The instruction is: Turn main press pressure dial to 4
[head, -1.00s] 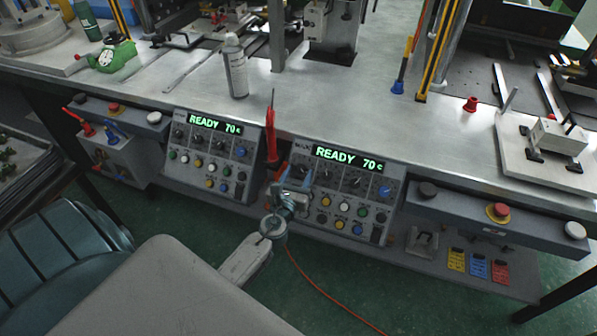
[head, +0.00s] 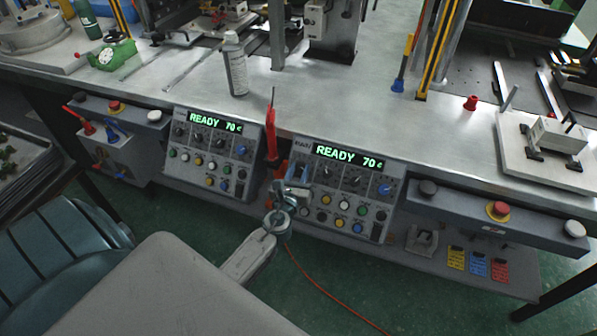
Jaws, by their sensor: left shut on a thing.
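The main press control panel (head: 345,205) stands under the table edge right of centre, with a green READY 70 display. My left gripper (head: 298,176) reaches up to the upper left of this panel, in front of the left end of its dial row. It is shut on the dial there, which is mostly hidden behind the fingers. The dial's pointer and scale cannot be read. Two dark dials (head: 353,182) and a blue dial (head: 384,188) show farther right in the row. My right gripper is not in view.
A second similar panel (head: 207,158) stands to the left. A red tool (head: 271,135) stands upright between the panels, close to my left gripper. A spray can (head: 235,65) is on the table. A red emergency button (head: 498,209) sits at right.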

